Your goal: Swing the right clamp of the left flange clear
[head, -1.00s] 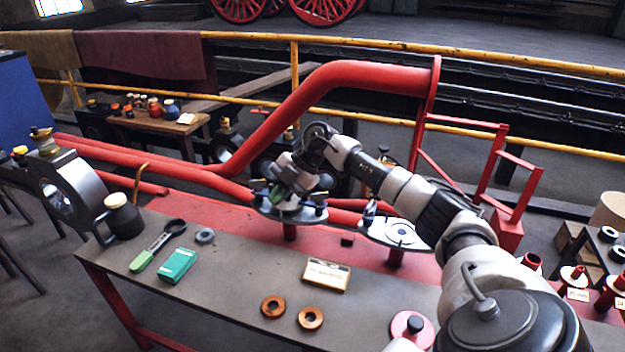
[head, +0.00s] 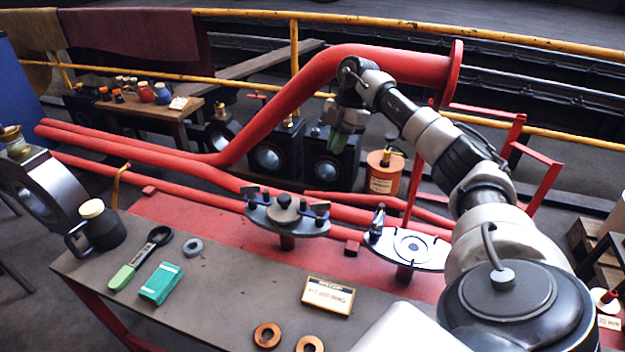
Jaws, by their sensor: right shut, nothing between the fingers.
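The left flange (head: 290,226) is a grey oval plate on a red stub, with a dark round cap (head: 284,211) at its middle. Its left clamp (head: 251,192) stands at the left end. Its right clamp (head: 319,209) stands upright at the right end; I cannot tell exactly how its arm is turned. My right gripper (head: 328,148), with green on its fingers, is shut and empty. It shows above and beyond the flange, apart from the clamps. My left gripper is out of view.
The right flange (head: 431,259) carries a dark clamp (head: 377,222) at its left end. A thick red pipe (head: 290,95) rises behind. The bench holds a green-handled tool (head: 138,262), a green box (head: 161,283), a grey ring (head: 193,247), a label card (head: 328,295) and copper rings (head: 267,335).

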